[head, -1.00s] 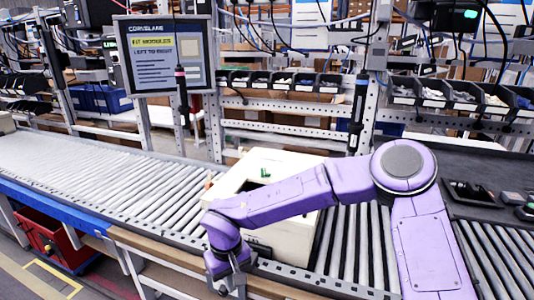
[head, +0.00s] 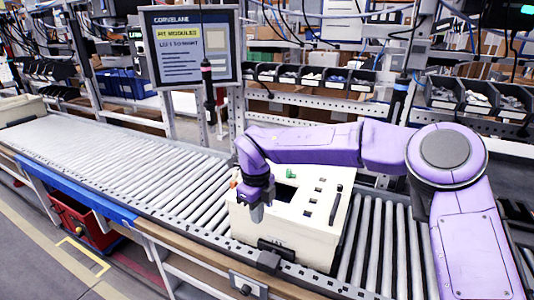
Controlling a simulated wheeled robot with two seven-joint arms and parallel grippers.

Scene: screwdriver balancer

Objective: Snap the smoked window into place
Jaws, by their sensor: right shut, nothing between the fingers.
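A cream box-shaped unit (head: 312,238) sits on the roller conveyor. Its top face has a dark rectangular opening (head: 285,190), several small dark cutouts and a long black strip (head: 336,205) near the right edge. I cannot make out a smoked window as a separate piece. My right arm comes in from the right, and its gripper (head: 257,212) points down over the left front part of the box. It is shut and empty; whether it touches the box is unclear. It hides part of the top. My left gripper is out of view.
The roller conveyor (head: 130,165) is clear left of the box. A screen (head: 190,47) and a hanging screwdriver (head: 208,85) are behind it. Black parts bins (head: 478,98) line the back right. A red bin (head: 82,222) is below the conveyor.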

